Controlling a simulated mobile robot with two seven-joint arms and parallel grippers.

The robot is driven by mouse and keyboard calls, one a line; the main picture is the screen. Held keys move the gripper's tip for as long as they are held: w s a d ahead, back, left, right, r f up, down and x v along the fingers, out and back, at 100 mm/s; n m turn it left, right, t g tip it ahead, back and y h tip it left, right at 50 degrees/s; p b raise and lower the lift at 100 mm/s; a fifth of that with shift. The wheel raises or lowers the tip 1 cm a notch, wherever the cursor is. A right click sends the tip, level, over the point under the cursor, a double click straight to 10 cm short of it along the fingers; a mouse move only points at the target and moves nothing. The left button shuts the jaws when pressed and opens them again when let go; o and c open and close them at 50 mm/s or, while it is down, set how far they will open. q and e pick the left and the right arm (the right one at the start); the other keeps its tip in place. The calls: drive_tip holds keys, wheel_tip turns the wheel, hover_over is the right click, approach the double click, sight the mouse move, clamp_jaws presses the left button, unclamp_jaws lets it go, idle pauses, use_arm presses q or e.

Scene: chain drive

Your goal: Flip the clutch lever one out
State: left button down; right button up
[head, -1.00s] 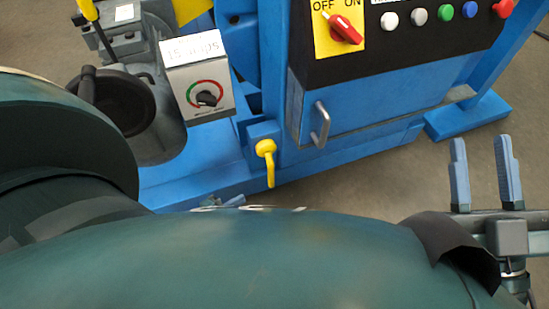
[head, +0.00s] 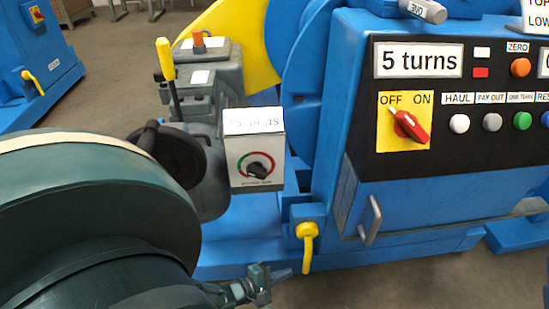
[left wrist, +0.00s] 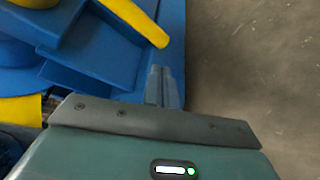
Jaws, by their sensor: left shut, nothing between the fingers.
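A yellow hooked lever (head: 307,245) hangs downward from a blue bracket at the machine's lower front; its yellow handle also shows in the left wrist view (left wrist: 138,20). A second lever, with a yellow grip (head: 166,60) on a dark shaft, stands upright by the grey housing. No label tells which is the clutch lever. My left gripper (head: 288,271) is shut and empty, just left of and below the hooked lever in the head view. In the left wrist view its fingertips (left wrist: 162,72) are together below the handle's end, apparently apart from it. My right gripper is not in view.
The control panel has a red OFF/ON switch (head: 408,124), several buttons and a "5 turns" display (head: 418,60). A grey dial box (head: 256,160) stands above the hooked lever. A door handle (head: 371,220) juts out to its right. The floor in front is clear.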

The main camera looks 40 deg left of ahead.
use_arm(q)
drive_tip(key=b+x, duration=0.1)
drive_tip(key=x, duration=0.3)
drive_tip(key=shift+w+d+f, duration=0.1)
drive_tip(key=shift+w+f, duration=0.05)
drive_tip(key=shift+w, duration=0.15)
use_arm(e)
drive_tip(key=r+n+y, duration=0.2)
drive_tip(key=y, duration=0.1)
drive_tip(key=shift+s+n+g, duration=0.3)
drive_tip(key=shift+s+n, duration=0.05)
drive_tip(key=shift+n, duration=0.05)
use_arm(q)
drive_tip(key=shift+s, duration=0.1)
